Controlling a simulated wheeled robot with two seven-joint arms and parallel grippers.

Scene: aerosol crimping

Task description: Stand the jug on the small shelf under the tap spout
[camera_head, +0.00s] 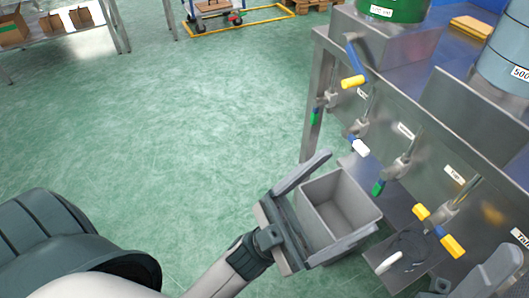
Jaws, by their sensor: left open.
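A dark, see-through round shape with a white handle (389,262), which looks like the jug (410,246), is on the small metal shelf (377,215) below the yellow-handled tap (440,225). Its outline is faint, and I cannot tell exactly how it stands. My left gripper (352,193) is open, left of the jug and apart from it in the picture. A grey open-topped box (345,200) shows between its spread fingers; I cannot tell whether they touch it. Part of my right gripper (490,275) shows at the lower right; its opening is not clear.
A metal bench front with several taps and coloured handles (352,82) runs along the right. A green drum (392,8) and a blue-grey drum (503,60) stand above it. A table with cardboard boxes (50,24) is far back.

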